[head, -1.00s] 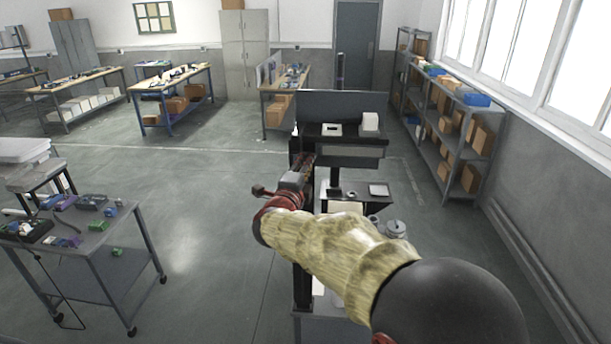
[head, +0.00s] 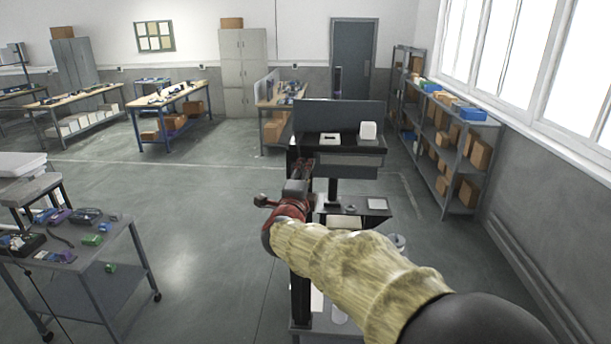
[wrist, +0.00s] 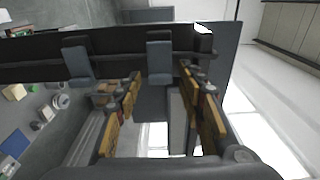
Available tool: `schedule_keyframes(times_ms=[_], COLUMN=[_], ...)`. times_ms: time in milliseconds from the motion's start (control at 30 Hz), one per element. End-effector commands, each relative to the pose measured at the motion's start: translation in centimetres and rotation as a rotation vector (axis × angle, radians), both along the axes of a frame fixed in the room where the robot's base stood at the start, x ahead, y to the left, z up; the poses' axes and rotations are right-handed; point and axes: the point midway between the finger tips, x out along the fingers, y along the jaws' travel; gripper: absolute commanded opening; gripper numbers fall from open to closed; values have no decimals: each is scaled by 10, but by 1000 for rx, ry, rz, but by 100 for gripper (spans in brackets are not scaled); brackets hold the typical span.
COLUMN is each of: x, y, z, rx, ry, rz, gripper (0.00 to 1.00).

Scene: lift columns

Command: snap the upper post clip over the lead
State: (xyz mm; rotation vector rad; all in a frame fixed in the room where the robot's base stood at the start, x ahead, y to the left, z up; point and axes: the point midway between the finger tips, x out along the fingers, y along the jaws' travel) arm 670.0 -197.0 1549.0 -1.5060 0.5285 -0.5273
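In the head view my gripper (head: 303,170) is at the dark upright post (head: 300,265), below the panel. In the wrist view, which lies on its side, my gripper (wrist: 161,88) has its two orange-padded fingers apart. The post (wrist: 118,45) runs across the top there, with two grey clip-like blocks on it. The right one, higher on the post, looks like the upper clip (wrist: 158,50) and lies beyond the gap between the fingers. The other block (wrist: 77,62) is farther left. A thin dark strip along the post may be the lead; I cannot tell whether the clip is over it.
A shelf under the dark panel (head: 338,115) holds white items, with a smaller dark tray (head: 362,222) below. A cluttered grey cart (head: 125,235) stands at the left and metal shelving (head: 455,160) at the right. The floor between cart and post is clear.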

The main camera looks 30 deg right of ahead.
Motion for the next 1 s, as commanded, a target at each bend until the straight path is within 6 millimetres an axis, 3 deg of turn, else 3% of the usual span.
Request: schedule_keyframes(times_ms=[433, 1000], x=[-7, -84], y=[7, 69], z=[1, 0], rx=[0, 0], ry=[0, -1], rz=[2, 3], gripper=[42, 42])
